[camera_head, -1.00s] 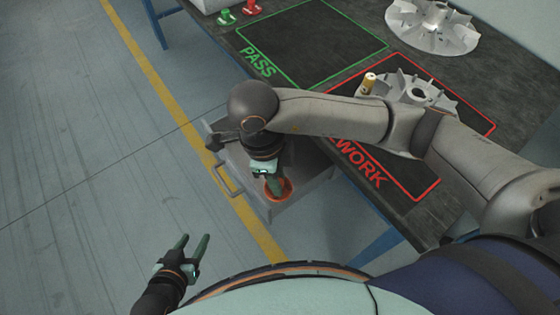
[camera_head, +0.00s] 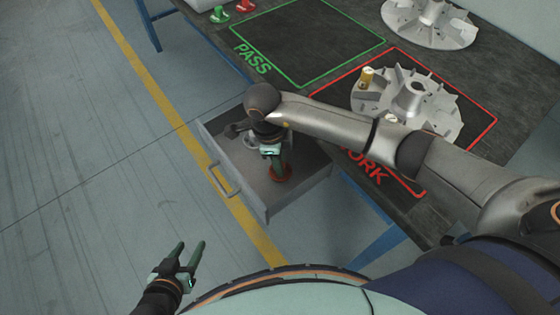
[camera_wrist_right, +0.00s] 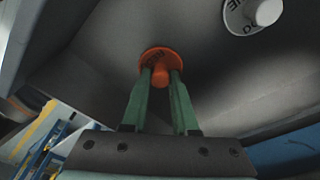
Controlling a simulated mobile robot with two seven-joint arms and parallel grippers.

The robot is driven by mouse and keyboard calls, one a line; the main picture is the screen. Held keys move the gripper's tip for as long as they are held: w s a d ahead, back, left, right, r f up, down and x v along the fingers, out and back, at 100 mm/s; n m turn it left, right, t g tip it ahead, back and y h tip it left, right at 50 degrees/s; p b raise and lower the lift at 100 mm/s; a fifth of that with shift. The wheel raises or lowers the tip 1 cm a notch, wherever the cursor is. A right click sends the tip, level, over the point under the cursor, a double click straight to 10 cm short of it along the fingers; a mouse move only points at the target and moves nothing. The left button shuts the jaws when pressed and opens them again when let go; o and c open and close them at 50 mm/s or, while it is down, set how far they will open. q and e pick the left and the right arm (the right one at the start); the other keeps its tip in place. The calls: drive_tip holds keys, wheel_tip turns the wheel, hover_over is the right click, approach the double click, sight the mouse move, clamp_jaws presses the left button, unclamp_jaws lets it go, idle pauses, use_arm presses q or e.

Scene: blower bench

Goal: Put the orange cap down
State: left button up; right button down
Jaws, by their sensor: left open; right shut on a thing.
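The orange cap (camera_head: 281,173) is inside the open grey drawer (camera_head: 236,190), near its right side in the head view. My right gripper (camera_head: 277,165) reaches down into the drawer and is shut on the cap's knob. In the right wrist view the orange cap (camera_wrist_right: 157,56) sits at the fingertips, its disc facing the drawer floor; I cannot tell whether it touches. A pale grey cap with a round knob (camera_wrist_right: 266,12) lies in the drawer at the upper right of that view. My left gripper (camera_head: 190,254) is open and empty, over the floor.
The bench carries a green PASS square (camera_head: 310,45) with nothing in it and a red REWORK square with a finned impeller (camera_head: 420,105) and a brass piece (camera_head: 367,77). Another impeller (camera_head: 430,20) stands behind. Green (camera_head: 218,14) and red (camera_head: 245,6) pieces stand far left.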

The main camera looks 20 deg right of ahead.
drive_tip(key=shift+f, duration=0.15)
drive_tip(key=c, duration=0.7)
unclamp_jaws()
drive_tip(key=r, duration=0.4)
drive_tip(key=a+r+p, duration=0.1)
drive_tip(key=r, duration=0.7)
drive_tip(key=shift+w+a+r, duration=0.15)
drive_tip(key=shift+w+a, duration=0.2)
